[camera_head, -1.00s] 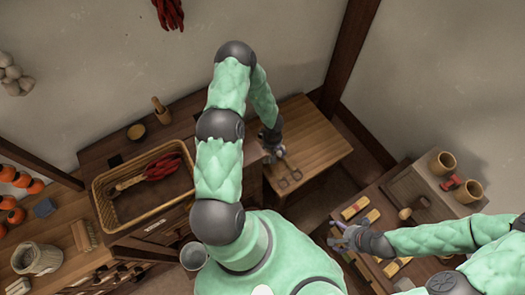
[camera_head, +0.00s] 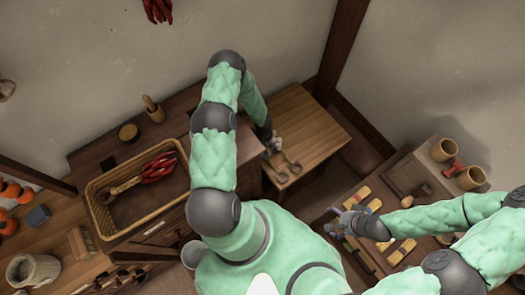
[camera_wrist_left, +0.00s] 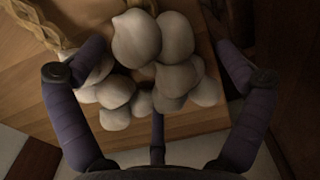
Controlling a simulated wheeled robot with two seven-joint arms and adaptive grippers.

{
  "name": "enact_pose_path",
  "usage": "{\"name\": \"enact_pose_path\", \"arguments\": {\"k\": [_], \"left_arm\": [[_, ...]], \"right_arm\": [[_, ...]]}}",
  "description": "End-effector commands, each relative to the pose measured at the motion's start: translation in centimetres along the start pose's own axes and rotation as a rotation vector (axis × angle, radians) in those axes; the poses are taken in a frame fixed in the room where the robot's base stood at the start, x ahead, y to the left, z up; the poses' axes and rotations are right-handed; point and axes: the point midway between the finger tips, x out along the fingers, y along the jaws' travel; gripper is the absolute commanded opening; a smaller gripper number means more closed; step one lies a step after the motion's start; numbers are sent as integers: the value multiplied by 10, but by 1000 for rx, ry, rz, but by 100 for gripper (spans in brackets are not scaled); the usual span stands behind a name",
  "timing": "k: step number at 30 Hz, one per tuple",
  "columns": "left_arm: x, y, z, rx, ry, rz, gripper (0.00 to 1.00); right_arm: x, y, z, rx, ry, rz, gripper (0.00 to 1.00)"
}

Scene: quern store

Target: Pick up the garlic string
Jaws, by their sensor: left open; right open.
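The garlic string shows in the left wrist view as a cluster of pale bulbs (camera_wrist_left: 155,45) with a tan braid running to the upper left, on a wooden surface. My left gripper (camera_wrist_left: 158,52) is open, with its fingers on either side of the bulbs; I cannot tell whether they touch. In the head view my left gripper (camera_head: 270,147) is small and partly hidden behind my arm, low over the small wooden table (camera_head: 312,130). My right gripper (camera_head: 343,222) is open and empty, over the near edge of the right-hand bench.
A wicker basket (camera_head: 98,205) holding a red bundle (camera_head: 158,167) stands on the left bench. The right bench carries cups (camera_head: 443,150) and yellow blocks (camera_head: 405,250). The small table's right side is clear.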

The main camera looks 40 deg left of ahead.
Motion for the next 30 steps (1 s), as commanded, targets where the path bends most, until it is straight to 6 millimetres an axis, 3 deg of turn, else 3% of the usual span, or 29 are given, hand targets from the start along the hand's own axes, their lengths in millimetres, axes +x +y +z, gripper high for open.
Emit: {"name": "enact_pose_path", "arguments": {"k": [4, 12, 18, 20, 21, 30], "left_arm": [[14, 0, 0, -1, 0, 0, 100], [15, 0, -1, 0, 1, 1, 100], [15, 0, -1, 0, 1, 1, 47], [15, 1, -1, 0, 1, 1, 47], [15, 1, -1, 0, 1, 1, 41], [11, 1, -1, 0, 1, 1, 40]], "right_arm": [[2, 1, 0, -1, 0, 0, 88], [2, 1, 0, 0, 0, 0, 88], [2, 1, 0, 0, 0, 0, 88], [2, 1, 0, 0, 0, 0, 88], [2, 1, 0, 0, 0, 0, 88], [1, 0, 0, 0, 0, 0, 88]]}}
